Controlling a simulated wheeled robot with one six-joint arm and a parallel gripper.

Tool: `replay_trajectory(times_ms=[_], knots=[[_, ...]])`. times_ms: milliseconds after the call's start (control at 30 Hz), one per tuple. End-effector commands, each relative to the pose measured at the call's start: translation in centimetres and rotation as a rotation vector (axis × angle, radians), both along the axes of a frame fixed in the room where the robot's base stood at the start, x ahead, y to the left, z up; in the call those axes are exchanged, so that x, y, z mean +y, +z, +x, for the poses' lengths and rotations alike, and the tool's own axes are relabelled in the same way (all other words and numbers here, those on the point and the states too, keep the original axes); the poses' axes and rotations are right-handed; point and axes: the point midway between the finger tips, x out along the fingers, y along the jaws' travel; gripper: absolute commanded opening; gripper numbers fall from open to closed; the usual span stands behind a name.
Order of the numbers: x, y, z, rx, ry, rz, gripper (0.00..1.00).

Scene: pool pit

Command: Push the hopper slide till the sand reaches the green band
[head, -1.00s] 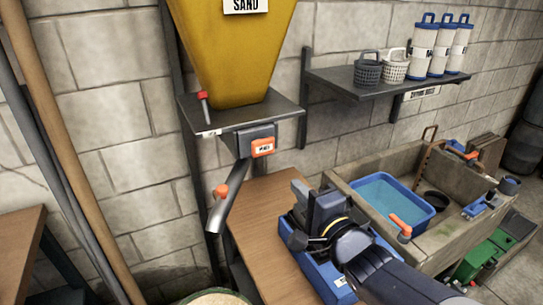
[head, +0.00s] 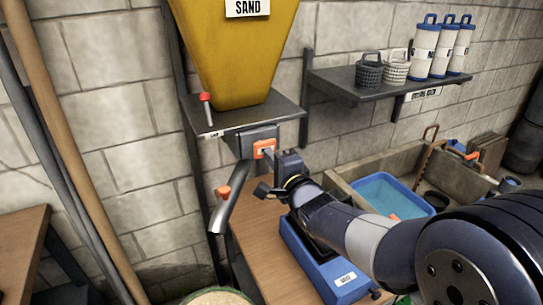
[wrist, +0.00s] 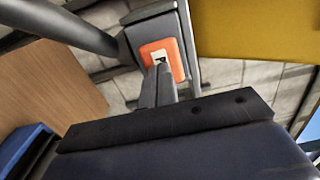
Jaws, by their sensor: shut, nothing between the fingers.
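The yellow sand hopper (head: 238,60) stands on a dark shelf against the wall, and its body also shows in the wrist view (wrist: 250,28). Its orange slide plate (head: 262,149) is on the grey block under the shelf. My gripper (head: 270,154) is shut and empty, with its fingertips at the orange plate. In the wrist view the closed fingers (wrist: 160,70) reach the label on the orange plate (wrist: 175,50) and look to be touching it. A spout (head: 232,200) with an orange knob slopes down left from the block.
A blue scale-like box (head: 335,278) stands on the wooden bench (head: 262,235) below my arm. A round tub (head: 218,298) is partly visible under the spout. A blue basin (head: 385,192) lies in the trough at right. A red-knobbed lever (head: 206,105) rises from the hopper shelf.

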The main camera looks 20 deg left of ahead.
Motion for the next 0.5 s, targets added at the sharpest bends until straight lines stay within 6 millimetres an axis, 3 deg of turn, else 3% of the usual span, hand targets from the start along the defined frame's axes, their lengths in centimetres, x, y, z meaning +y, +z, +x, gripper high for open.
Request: replay_trajectory(times_ms=[500], knots=[[0.9,-0.01,0.7,0.0,0.0,0.0,0.0]])
